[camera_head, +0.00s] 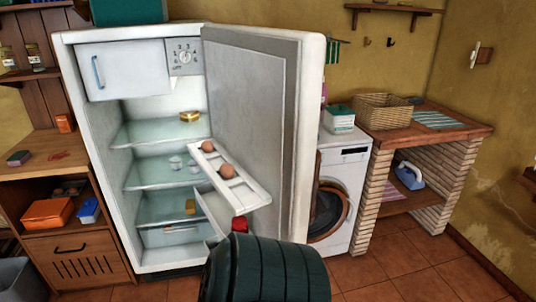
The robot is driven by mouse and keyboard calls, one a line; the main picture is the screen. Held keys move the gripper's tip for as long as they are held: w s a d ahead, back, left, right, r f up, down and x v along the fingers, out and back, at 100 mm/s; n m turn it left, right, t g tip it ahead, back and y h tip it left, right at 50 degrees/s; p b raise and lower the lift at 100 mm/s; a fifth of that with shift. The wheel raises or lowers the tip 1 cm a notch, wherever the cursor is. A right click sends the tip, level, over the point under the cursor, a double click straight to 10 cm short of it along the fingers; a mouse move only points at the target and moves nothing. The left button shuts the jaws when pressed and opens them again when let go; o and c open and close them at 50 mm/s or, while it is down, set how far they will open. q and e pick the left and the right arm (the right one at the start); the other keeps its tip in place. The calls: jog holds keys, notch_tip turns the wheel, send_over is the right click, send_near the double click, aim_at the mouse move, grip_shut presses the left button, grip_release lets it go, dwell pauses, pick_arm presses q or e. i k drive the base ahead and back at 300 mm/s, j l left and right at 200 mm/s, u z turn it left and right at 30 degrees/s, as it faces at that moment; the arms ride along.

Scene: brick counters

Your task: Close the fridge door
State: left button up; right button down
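The white fridge (94,160) stands left of the middle with its inside showing. Its door (300,130) is hinged on the right and stands wide open, its inner side turned towards the compartment. A door rack (232,178) on the inner side holds brown eggs (227,171). A lower door bin (211,211) is partly hidden behind a dark green ribbed shape at the bottom middle, which may be part of my arm. A small red thing (239,224) shows just above that shape; I cannot tell what it is. Neither of my grippers can be made out.
A white washing machine (346,190) stands right of the open door, close to it. A brick counter (445,135) with a wicker basket (383,111) is further right. A wooden cabinet (80,262) is at the left. The tiled floor (420,270) at lower right is clear.

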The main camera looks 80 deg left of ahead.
aim_at(264, 85)
jog(key=i+j+u, duration=0.1)
jog(key=i+u, duration=0.15)
jog(key=u, duration=0.2)
jog(key=i+u, duration=0.25)
jog(key=u, duration=0.25)
jog(key=i+l+u, duration=0.15)
jog(key=u, duration=0.3)
jog(key=i+l+u, duration=0.2)
jog(key=u, duration=0.3)
jog(key=i+l, duration=0.05)
jog(key=i, duration=0.05)
